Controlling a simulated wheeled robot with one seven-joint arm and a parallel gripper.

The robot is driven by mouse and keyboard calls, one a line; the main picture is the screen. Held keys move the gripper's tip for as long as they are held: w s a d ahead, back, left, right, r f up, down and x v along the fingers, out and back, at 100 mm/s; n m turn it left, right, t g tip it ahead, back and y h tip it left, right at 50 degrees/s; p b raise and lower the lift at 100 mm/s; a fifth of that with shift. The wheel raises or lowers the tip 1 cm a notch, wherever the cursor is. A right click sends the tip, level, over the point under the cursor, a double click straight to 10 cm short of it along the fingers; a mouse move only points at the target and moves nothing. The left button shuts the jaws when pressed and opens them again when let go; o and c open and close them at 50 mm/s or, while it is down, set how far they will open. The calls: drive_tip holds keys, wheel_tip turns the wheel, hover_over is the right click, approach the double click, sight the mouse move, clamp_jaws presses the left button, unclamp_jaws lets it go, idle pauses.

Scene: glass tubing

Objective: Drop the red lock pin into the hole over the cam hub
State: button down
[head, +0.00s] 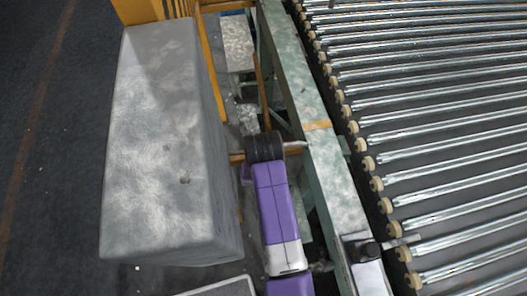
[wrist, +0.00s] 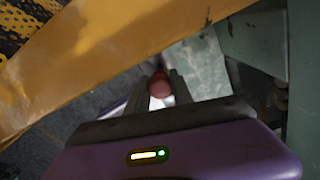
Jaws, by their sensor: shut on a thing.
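The red lock pin (wrist: 160,87) shows as a rounded red end between the two dark fingers of my gripper (wrist: 160,90) in the wrist view. My gripper is shut on it. A wide yellow-orange beam (wrist: 110,55) crosses close in front of the fingers. The rest of the pin is hidden. I cannot pick out the cam hub or its hole in either view. In the head view my purple arm reaches down between the grey block and the green rail, and the gripper and pin cannot be made out.
A large grey block (head: 160,150) stands left of my arm. A worn green rail (head: 315,130) and a roller conveyor (head: 430,130) lie to the right. A dark knob with a lever (head: 368,249) sits by the rail. Dark floor (head: 50,150) is open at far left.

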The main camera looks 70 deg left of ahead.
drive_tip(key=shift+f+b, duration=1.8)
drive_tip(key=shift+f, duration=0.9)
drive_tip(key=c, duration=1)
unclamp_jaws()
drive_tip(key=shift+c, duration=0.2)
drive_tip(key=shift+r, duration=0.1)
wheel_tip(320, 180, up, 8)
drive_tip(key=shift+f, duration=0.15)
drive_tip(key=shift+s, duration=0.1)
